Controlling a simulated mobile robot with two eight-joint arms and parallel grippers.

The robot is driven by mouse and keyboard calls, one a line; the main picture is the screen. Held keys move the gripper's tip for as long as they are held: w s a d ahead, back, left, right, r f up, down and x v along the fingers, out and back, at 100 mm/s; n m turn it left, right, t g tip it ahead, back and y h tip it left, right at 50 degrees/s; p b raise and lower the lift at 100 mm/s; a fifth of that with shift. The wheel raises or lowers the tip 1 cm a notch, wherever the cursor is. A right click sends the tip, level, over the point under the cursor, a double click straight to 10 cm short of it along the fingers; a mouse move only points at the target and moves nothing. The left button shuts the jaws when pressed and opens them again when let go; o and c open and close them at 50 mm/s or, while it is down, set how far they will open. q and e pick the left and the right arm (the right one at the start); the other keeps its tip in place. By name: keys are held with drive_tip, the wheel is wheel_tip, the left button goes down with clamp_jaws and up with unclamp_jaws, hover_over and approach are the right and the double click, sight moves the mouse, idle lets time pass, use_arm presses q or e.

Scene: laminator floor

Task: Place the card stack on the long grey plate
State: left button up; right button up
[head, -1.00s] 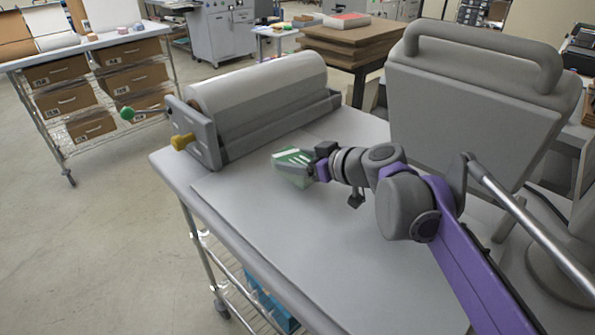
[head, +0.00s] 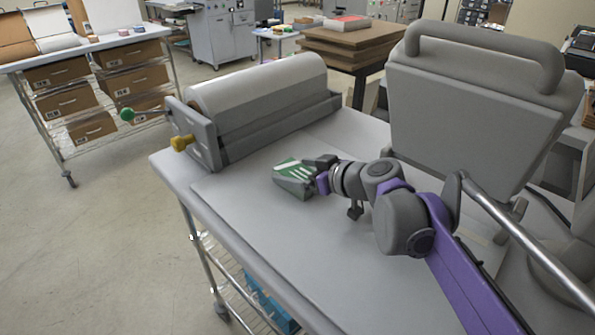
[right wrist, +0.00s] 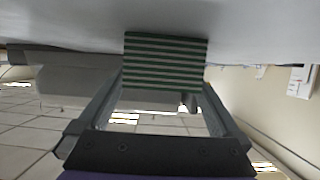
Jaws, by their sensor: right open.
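The card stack (head: 290,168), a small green block with white stripes, rests on the long grey plate (head: 262,222) near its left part, in front of the roll machine. In the right wrist view the striped stack (right wrist: 165,60) lies against the pale plate surface (right wrist: 60,22). My right gripper (head: 304,176) is open, with its fingers on either side of the stack; it also shows in the right wrist view (right wrist: 163,88). Whether a finger touches the stack I cannot tell. My left gripper is not in view.
A grey roll machine (head: 262,95) with a yellow knob (head: 182,142) stands behind the plate. A large grey handled panel (head: 478,115) stands at the right. A shelf with brown boxes (head: 62,99) is at the far left. The plate's front part is clear.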

drive_tip(key=v, duration=1.2)
drive_tip(key=shift+p, duration=0.35)
drive_tip(key=shift+w+a, duration=0.1)
idle(0.5)
